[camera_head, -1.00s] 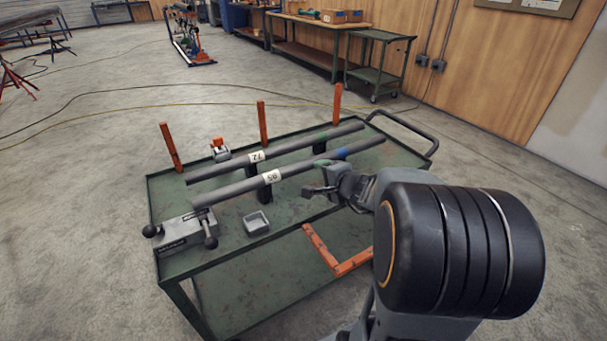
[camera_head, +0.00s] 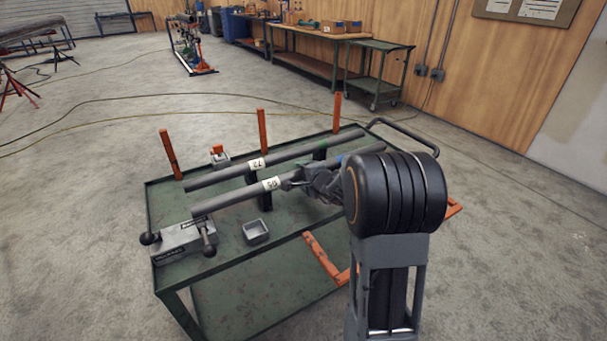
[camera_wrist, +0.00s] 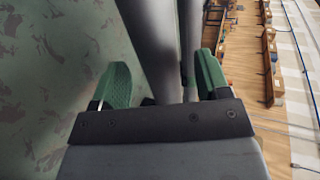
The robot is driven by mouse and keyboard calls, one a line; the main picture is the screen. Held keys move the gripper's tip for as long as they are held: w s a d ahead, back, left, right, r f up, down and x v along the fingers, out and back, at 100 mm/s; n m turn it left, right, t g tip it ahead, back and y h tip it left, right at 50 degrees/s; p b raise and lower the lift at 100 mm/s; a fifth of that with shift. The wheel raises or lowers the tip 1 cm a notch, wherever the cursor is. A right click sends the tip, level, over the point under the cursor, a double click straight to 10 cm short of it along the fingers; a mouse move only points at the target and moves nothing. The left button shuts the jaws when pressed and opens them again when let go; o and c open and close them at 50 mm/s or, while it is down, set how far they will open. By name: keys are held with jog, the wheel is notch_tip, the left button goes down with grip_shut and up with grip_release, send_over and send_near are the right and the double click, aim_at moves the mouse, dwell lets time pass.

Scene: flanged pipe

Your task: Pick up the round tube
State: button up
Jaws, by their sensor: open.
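Two long grey tubes lie side by side on supports on the green cart. The near tube (camera_head: 238,192) has a white number label and a blue band; the far tube (camera_head: 220,176) has a similar label and a green band. I cannot tell their cross-sections apart. My gripper (camera_head: 289,180) is open at the near tube, just right of its label. In the wrist view, the green-padded fingers of my gripper (camera_wrist: 160,82) stand apart, with a wide grey tube (camera_wrist: 150,45) between them. A second, narrower grey length (camera_wrist: 189,35) shows near the right finger. Contact is unclear.
The green cart (camera_head: 215,275) has orange posts (camera_head: 262,130) along its far side. A grey clamp block (camera_head: 183,243) with black knobs sits at the tubes' left end, beside a small grey tray (camera_head: 256,232). A push handle (camera_head: 405,133) rises at the right.

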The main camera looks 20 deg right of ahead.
jog(key=shift+w+f, duration=0.2)
jog(key=shift+w, duration=0.35)
jog(key=shift+c, duration=0.2)
grip_shut()
jog(key=shift+r, duration=0.1)
